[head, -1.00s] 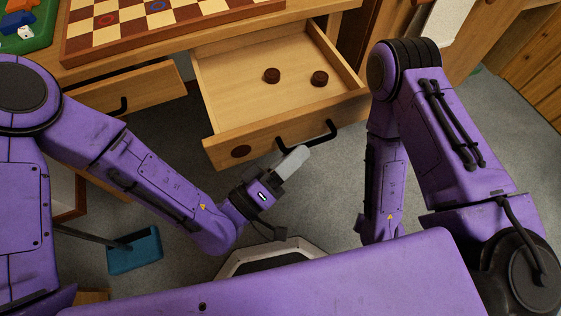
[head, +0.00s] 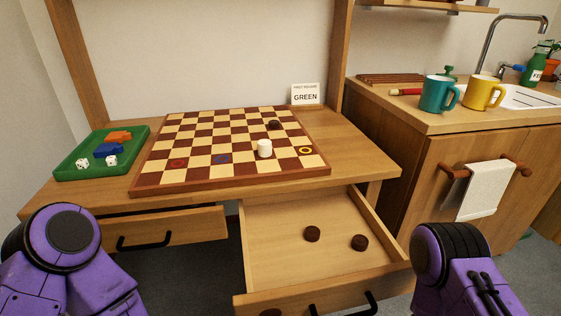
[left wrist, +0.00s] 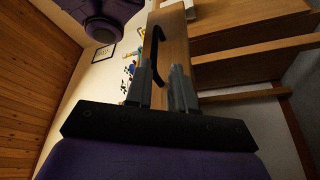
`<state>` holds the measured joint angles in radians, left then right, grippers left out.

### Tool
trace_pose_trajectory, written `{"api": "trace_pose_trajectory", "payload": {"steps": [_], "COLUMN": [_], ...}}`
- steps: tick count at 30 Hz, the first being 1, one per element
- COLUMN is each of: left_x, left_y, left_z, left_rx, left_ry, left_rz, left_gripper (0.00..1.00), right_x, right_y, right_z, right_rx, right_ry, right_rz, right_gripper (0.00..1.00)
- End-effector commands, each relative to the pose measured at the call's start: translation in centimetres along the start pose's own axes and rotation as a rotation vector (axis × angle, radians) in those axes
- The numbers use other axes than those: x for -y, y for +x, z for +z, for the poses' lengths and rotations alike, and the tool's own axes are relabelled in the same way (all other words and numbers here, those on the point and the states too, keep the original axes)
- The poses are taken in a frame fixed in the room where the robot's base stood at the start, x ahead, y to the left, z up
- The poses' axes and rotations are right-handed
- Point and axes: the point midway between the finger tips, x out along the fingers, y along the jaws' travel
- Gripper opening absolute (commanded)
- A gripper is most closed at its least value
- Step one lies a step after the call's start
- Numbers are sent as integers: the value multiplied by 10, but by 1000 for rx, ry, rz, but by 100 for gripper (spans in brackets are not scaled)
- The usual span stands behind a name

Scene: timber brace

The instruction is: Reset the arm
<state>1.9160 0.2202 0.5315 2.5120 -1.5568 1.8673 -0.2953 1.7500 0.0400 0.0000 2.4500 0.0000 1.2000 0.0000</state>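My left gripper (left wrist: 163,82) shows in the left wrist view; its two grey fingers stand apart with a gap and nothing is seen held between them. A wooden front with a dark bar handle (left wrist: 158,45) lies beyond the fingertips; I cannot tell how far off. In the head view only upper parts of my left arm (head: 62,245) and right arm (head: 455,265) show, at the lower corners. Both grippers are outside the head view.
An open drawer (head: 270,262) holds two dark checkers (head: 312,234) (head: 359,242) and juts out below the desk. A checkerboard (head: 205,145) and green tray (head: 66,171) are on the desk. A counter with teal (head: 436,95) and yellow (head: 480,93) mugs stands right.

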Motion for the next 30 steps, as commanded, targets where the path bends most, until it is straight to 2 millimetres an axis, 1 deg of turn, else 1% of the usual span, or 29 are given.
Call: {"api": "trace_pose_trajectory", "payload": {"steps": [2, 4, 5, 6, 8, 9, 11, 12, 13, 14, 15, 17, 18, 22, 23, 24, 29, 30], "left_x": [28, 76, 99, 128, 165, 185, 206, 216, 222, 227, 232, 236, 238, 236, 225, 206, 163, 151], "left_y": [-4, -24, -38, -62, -101, -129, -169, -195, -214, -232, -255, -288, -309, -373, -378, -369, -360, -357], "left_z": [4, 11, 14, 19, 24, 27, 30, 31, 32, 32, 32, 31, 30, 23, 25, 10, -15, -22], "left_rx": [25, 63, 81, 101, 124, 134, 143, 143, 143, 141, 136, 128, 122, 114, 142, 130, 129, 129], "left_ry": [-2, -8, -14, -26, -47, -62, -82, -95, -103, -109, -117, -124, -124, -82, -81, -83, -84, -84], "left_rz": [-130, -352, -461, -609, -818, -948, -1118, -1222, -1296, -1364, -1449, -1568, -1643, -1845, -1855, -1846, -1843, -1842], "left_gripper": [23, 23, 23, 23, 23, 23, 23, 23, 23, 23, 23, 23, 23, 23, 23, 23, 23, 23], "right_x": [0, 0, 0, 0, 0, 0, 0, 0, 0, 0, 0, 0, 0, 0, -1, -3, -7, -8], "right_y": [0, 0, 0, 0, 0, 0, 0, 0, 0, 0, 0, 0, 0, 0, -8, -31, -78, -91], "right_z": [0, 0, 0, 0, 0, 0, 0, 0, 0, 0, 0, 0, 0, 0, -3, -12, -32, -38], "right_rx": [0, 0, 0, 0, 0, 0, 0, 0, 0, 0, 0, 0, 0, 0, 0, 1, 0, 0], "right_ry": [0, 0, 0, 0, 0, 0, 0, 0, 0, 0, 0, 0, 0, 0, 0, 0, 0, 0], "right_rz": [0, 0, 0, 0, 0, 0, 0, 0, 0, 0, 0, 0, 0, 0, 0, 1, 0, 0], "right_gripper": [43, 43, 43, 43, 43, 43, 43, 43, 43, 43, 43, 43, 43, 43, 43, 43, 43, 43]}}
